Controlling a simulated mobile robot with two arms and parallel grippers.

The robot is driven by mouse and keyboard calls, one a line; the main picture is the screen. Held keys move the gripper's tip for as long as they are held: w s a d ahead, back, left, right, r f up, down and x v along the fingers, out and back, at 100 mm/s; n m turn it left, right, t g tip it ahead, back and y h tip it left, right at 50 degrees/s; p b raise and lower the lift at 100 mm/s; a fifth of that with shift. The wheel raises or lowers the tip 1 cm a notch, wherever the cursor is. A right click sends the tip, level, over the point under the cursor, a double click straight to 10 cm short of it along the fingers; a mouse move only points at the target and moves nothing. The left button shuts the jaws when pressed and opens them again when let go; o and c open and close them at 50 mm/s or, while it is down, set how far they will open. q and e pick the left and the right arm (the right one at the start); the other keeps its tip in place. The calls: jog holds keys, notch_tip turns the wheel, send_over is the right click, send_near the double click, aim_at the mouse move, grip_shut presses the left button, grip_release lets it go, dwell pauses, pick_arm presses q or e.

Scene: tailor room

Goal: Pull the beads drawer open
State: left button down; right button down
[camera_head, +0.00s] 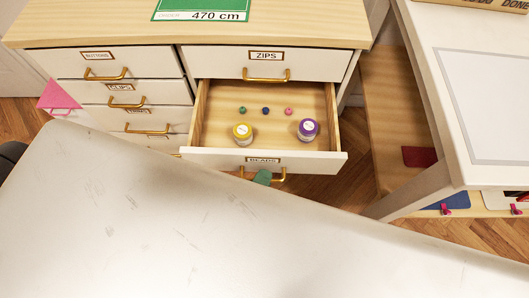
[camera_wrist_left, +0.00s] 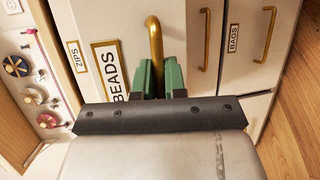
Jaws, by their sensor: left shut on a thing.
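The beads drawer (camera_head: 264,157) stands pulled out of the cabinet in the head view, with its inside showing. Its "BEADS" label also shows in the left wrist view (camera_wrist_left: 108,68). My left gripper (camera_wrist_left: 160,78) is shut on the drawer's brass handle (camera_wrist_left: 154,40), its green fingers on either side of the bar. In the head view only a green bit of the left gripper (camera_head: 263,177) shows at the handle; my pale arm hides the rest. My right gripper is in neither view.
Inside the drawer are a yellow jar (camera_head: 243,133), a purple jar (camera_head: 308,130) and three small beads. The zips drawer (camera_head: 225,62) above is shut, as are the drawers at left. A white table (camera_head: 480,100) stands close on the right, with wooden floor between.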

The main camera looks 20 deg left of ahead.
pick_arm(q)
jog(key=shift+s+d, duration=0.25)
jog(key=shift+s, duration=0.65)
jog(key=shift+s+d, duration=0.25)
jog(key=shift+s, duration=0.65)
jog(key=shift+s+d, duration=0.25)
jog(key=shift+s, duration=0.65)
jog(key=c, duration=1.2)
grip_release()
jog(key=v, duration=1)
jog(key=shift+s, duration=0.4)
